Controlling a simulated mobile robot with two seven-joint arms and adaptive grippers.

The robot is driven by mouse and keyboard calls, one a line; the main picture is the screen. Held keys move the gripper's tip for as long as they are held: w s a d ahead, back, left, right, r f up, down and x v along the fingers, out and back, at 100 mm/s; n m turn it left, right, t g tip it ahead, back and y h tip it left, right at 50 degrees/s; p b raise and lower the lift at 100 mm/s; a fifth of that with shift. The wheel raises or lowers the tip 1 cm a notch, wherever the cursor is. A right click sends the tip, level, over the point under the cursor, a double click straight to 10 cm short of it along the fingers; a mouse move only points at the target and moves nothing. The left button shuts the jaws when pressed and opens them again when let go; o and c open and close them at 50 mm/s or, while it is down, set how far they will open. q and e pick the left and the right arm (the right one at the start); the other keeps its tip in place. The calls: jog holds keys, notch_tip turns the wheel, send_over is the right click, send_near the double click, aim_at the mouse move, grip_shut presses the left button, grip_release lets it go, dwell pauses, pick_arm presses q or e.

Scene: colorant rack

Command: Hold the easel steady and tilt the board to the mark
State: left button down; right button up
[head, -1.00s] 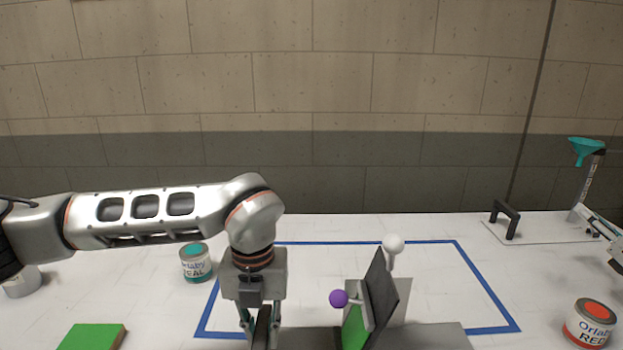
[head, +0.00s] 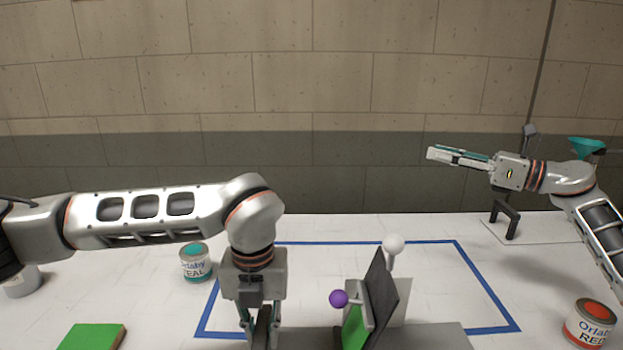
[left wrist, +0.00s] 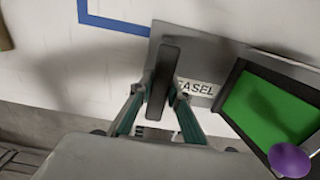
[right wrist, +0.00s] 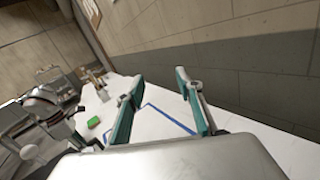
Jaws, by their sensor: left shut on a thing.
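The easel's grey base (head: 440,336) lies at the bottom of the head view, its EASEL label readable in the left wrist view. Its dark board (head: 381,292) leans steeply. The board's green face (left wrist: 262,108) shows in the left wrist view. A purple ball (head: 339,298) sticks out on the board's left side; a white ball (head: 393,244) stands on a stalk behind it. I cannot tell which part is the mark. My left gripper (left wrist: 160,95) is shut on the easel's dark upright handle (left wrist: 164,70). My right gripper (head: 432,154) is raised, open and empty, right of the board.
A blue outline (head: 350,242) surrounds the easel area. A teal can (head: 195,263) and a green block (head: 92,337) are at left. A red can (head: 590,324) is at front right. A black bracket (head: 505,219) and teal funnel (head: 586,147) stand at back right.

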jog(key=s+a+r+n+g+h, duration=0.2)
jog(key=s+a+n+g, duration=0.25)
jog(key=s+a, duration=0.4)
jog(key=s+a+r+n+g+h, duration=0.1)
jog(key=s+a+r+n+g, duration=0.3)
jog(key=a, duration=0.8)
jog(key=g+h, duration=0.2)
jog(key=h, duration=0.9)
send_over(395, 235)
jog(key=a, duration=0.1)
jog(key=shift+w+a+f+n, duration=0.1)
jog(key=shift+w+f+n, duration=0.35)
jog(key=shift+f, duration=0.05)
jog(key=shift+s+d+r+h, duration=0.15)
jog(key=shift+s+d+h, duration=0.25)
jog(key=shift+d, duration=0.05)
jog(key=shift+s+d+m, duration=0.1)
jog(key=shift+m, duration=0.2)
jog(key=shift+f, duration=5.1)
grip_shut()
